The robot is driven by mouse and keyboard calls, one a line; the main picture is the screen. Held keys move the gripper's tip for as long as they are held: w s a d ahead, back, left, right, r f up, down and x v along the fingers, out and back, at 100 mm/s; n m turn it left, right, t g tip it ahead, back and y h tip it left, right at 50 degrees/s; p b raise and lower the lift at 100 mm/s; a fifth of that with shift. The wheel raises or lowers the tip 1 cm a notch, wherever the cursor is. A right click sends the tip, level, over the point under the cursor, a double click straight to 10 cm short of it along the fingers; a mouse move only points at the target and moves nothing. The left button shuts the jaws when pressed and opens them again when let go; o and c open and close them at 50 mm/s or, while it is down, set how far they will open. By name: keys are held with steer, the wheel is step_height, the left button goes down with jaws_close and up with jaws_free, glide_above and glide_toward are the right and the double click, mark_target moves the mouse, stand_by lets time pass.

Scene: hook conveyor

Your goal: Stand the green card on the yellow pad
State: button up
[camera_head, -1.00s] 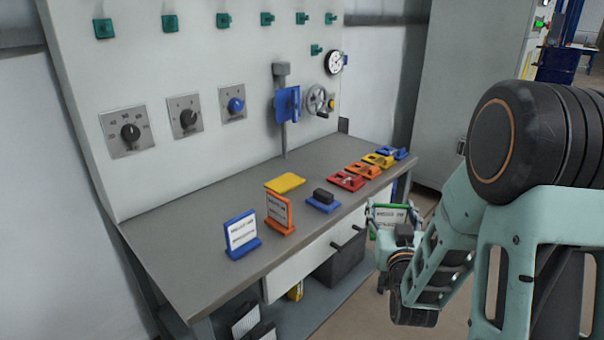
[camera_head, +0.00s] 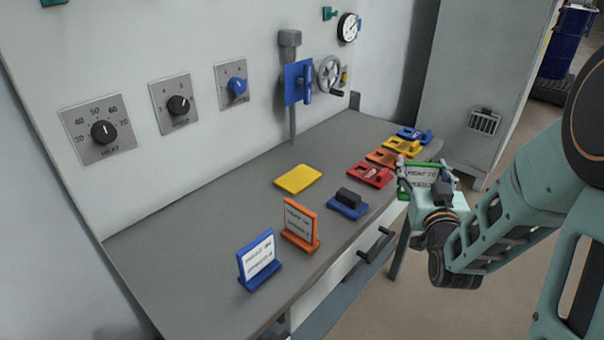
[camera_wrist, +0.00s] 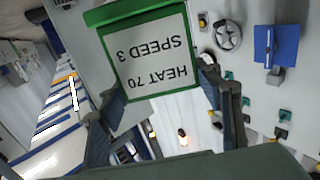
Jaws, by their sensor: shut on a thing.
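The green card (camera_wrist: 150,58) is a white sheet in a green frame. It reads "HEAT 70 SPEED 3" and is upside down in the wrist view. My gripper (camera_head: 426,180) is shut on it and holds it beyond the bench's front edge, right of the bench top. In the wrist view my fingers (camera_wrist: 160,98) sit on both sides of the card. The yellow pad (camera_head: 298,179) lies flat and bare on the grey bench, left of my gripper and apart from it.
A blue card stand (camera_head: 259,259) and an orange one (camera_head: 299,226) stand near the bench's front. A blue block with a black top (camera_head: 347,203) lies between pad and front edge. Red (camera_head: 370,175), orange, yellow and blue fixtures line the right end. Dials and a handwheel (camera_head: 330,73) are on the panel.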

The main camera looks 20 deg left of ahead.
steer(key=s+a+r+n+g+y+p, duration=0.1)
steer(key=s+a+r+n+g+y, duration=0.25)
steer(key=a, duration=0.75)
steer(key=s+a+r+n+g+y+p, duration=0.1)
steer(key=s+a+r+n+y, duration=0.2)
steer(key=s+a+r+y, duration=0.55)
steer(key=shift+w+a+f+h+b, duration=0.45)
steer(key=shift+w+a+f+b, duration=0.15)
steer(key=shift+w+a+f, duration=1.55)
steer(key=shift+w+a+f+h+b, duration=0.55)
steer(key=shift+w+a+f, duration=1)
steer(key=shift+w+f, duration=1.25)
steer(key=shift+w+a+f+h+b, duration=0.4)
steer(key=shift+w+a+f+b, duration=0.2)
steer(key=shift+w+a+f, duration=1.55)
steer(key=shift+w+d+f, duration=0.25)
steer(key=shift+w+d, duration=0.05)
steer(key=shift+w, duration=0.1)
steer(key=shift+f, duration=0.15)
steer(key=o, duration=1.6)
steer(key=shift+c, duration=0.2)
